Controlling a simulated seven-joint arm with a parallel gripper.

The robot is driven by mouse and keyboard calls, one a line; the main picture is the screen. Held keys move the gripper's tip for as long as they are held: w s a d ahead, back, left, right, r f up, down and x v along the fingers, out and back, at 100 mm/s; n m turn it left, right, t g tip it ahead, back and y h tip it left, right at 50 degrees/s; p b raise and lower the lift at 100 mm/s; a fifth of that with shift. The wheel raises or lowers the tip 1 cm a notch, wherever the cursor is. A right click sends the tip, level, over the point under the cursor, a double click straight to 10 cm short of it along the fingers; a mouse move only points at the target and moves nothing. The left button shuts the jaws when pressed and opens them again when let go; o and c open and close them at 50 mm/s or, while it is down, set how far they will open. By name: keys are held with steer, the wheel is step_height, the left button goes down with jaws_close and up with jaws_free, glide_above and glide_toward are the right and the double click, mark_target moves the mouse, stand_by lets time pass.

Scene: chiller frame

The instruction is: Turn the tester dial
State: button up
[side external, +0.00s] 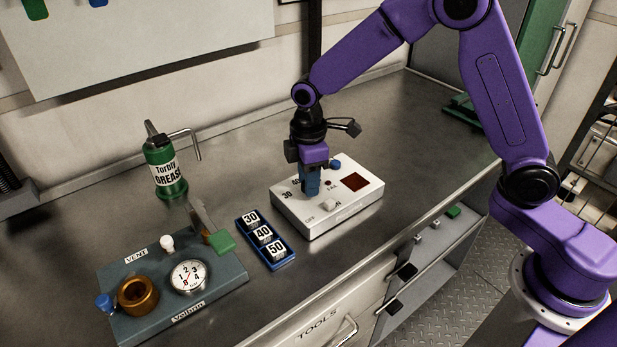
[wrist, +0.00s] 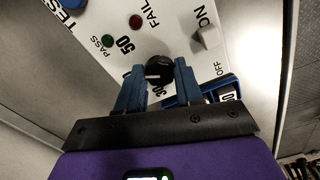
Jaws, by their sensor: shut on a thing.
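In the side view my gripper (side external: 311,190) hides the dial. The on/off switch (wrist: 207,38) is a pale rocker. The green PASS lamp (wrist: 108,41) and red FAIL lamp (wrist: 136,21) look unlit.
A blue tray (side external: 285,262) with blocks marked 30, 40 and 50 lies left of the tester. A grey-blue plate with a gauge (side external: 188,276) and brass ring (side external: 139,296) stands further left, near a green grease can (side external: 166,175).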

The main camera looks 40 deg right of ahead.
steer(key=m, duration=0.6)
steer(key=shift+m, duration=0.3)
stand_by(0.4)
steer(key=o, duration=1)
steer(key=shift+o, duration=0.2)
steer(key=shift+r, duration=0.15)
step_height(320, 180, up, 17)
steer(key=shift+r, duration=0.15)
steer(key=shift+s, duration=0.1)
